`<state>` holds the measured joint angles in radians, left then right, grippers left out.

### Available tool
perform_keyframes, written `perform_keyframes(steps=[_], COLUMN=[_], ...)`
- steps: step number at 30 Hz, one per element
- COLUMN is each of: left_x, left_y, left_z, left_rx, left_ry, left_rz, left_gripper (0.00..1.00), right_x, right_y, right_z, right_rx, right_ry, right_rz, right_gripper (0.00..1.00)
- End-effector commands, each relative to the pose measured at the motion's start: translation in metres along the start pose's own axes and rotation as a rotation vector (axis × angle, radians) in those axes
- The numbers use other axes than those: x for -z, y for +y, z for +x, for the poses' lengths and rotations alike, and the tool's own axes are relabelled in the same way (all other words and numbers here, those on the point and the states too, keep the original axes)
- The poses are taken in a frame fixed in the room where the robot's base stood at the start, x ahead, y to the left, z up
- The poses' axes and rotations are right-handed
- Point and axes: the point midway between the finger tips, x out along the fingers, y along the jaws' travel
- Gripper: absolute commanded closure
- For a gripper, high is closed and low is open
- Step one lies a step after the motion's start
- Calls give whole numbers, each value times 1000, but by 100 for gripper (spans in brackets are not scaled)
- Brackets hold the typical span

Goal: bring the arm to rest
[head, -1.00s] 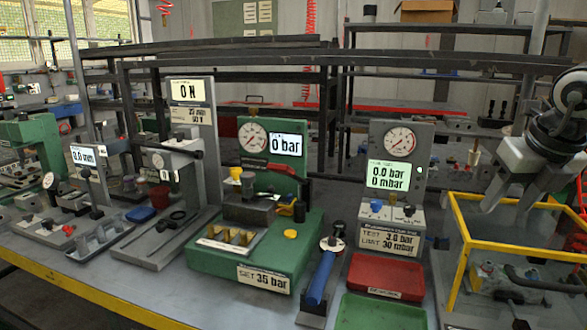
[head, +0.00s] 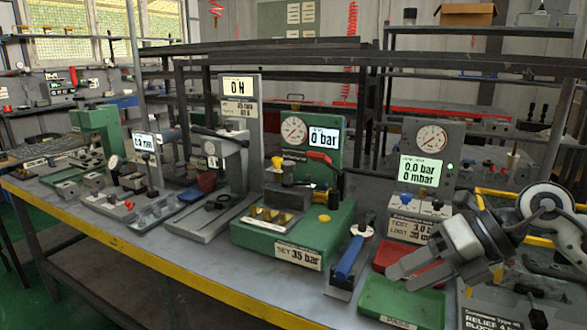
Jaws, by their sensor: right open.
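My right arm comes in from the right edge in the head view. Its grey gripper (head: 396,279) points left, with two fingers apart and nothing between them. In the picture it overlaps the red tray (head: 388,256) and the green tray (head: 392,306), and hides part of both. I cannot tell its exact height above them; no contact shows. My left gripper is not in view.
A green press (head: 285,238) reading 0 bar and a blue-handled tool (head: 349,258) stand left of the gripper. A grey test stand (head: 450,150) is behind it. The yellow frame (head: 535,240) is partly hidden by my arm.

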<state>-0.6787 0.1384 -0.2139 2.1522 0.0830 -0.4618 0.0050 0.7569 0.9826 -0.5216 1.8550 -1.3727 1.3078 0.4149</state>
Motion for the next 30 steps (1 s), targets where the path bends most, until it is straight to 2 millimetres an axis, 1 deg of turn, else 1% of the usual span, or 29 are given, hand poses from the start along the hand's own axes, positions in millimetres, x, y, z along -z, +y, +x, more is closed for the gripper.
perform_keyframes(steps=[1,3,5,6,8,9,11,12,14,15,16,17,18,19,20,21,24,27,30], left_x=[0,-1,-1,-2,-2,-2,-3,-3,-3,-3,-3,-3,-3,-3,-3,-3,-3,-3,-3], left_y=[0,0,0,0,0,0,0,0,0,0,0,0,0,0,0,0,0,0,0], left_z=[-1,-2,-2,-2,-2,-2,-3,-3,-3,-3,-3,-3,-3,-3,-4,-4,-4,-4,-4], left_rx=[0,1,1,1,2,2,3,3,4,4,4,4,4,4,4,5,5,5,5], left_ry=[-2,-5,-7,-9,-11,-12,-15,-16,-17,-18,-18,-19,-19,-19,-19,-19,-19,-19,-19], left_rz=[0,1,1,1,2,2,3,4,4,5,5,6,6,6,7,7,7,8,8], left_gripper=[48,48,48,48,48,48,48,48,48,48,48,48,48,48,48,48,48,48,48], right_x=[14,25,28,28,26,25,26,30,44,60,74,89,109,125,140,160,199,222,231], right_y=[23,58,80,89,92,86,68,51,18,-5,-21,-35,-51,-60,-68,-76,-86,-90,-91], right_z=[32,59,70,74,77,79,83,89,100,111,119,127,138,145,151,160,174,182,185], right_rx=[-179,-447,-652,-774,-930,-1016,-1110,-1149,-1171,-1160,-1140,-1114,-1072,-1039,-1003,-953,-849,-782,-756], right_ry=[8,-32,-88,-136,-218,-278,-376,-443,-541,-603,-643,-676,-711,-731,-747,-763,-780,-781,-780], right_rz=[43,150,282,390,579,723,958,1128,1398,1583,1714,1835,1979,2076,2166,2270,2466,2575,2613], right_gripper=[48,48,48,48,48,48,48,48,48,48,48,48,48,48,48,48,48,48,48])
